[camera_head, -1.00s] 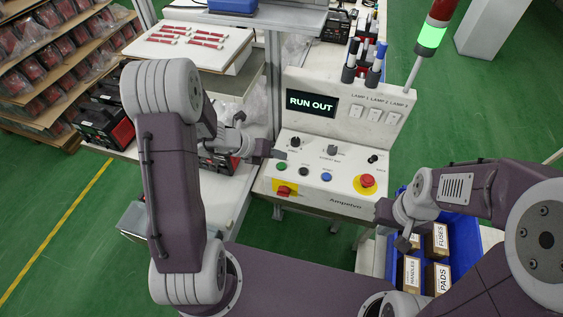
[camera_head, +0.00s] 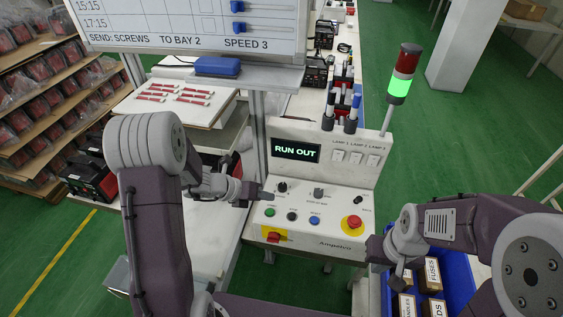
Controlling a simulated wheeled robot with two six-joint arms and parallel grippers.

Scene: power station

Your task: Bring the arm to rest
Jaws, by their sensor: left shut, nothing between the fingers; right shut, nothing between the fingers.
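My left arm comes in from the left, and its gripper (camera_head: 266,197) points right at the left edge of the control panel's sloped face. The gripper is shut and empty, close to the left knob; I cannot tell whether it touches the panel. My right gripper (camera_head: 379,262) is at the lower right, in front of the panel's right edge and beside the blue bin. It is small in view, shut and empty. The control panel (camera_head: 330,232) shows RUN OUT on its screen (camera_head: 296,150).
A red emergency button (camera_head: 353,223) and a red switch (camera_head: 273,237) sit on the panel. A blue bin (camera_head: 458,270) holds labelled boxes at the right. A signal tower (camera_head: 400,85) glows green. A whiteboard (camera_head: 190,22) and a white table with red-handled items stand behind.

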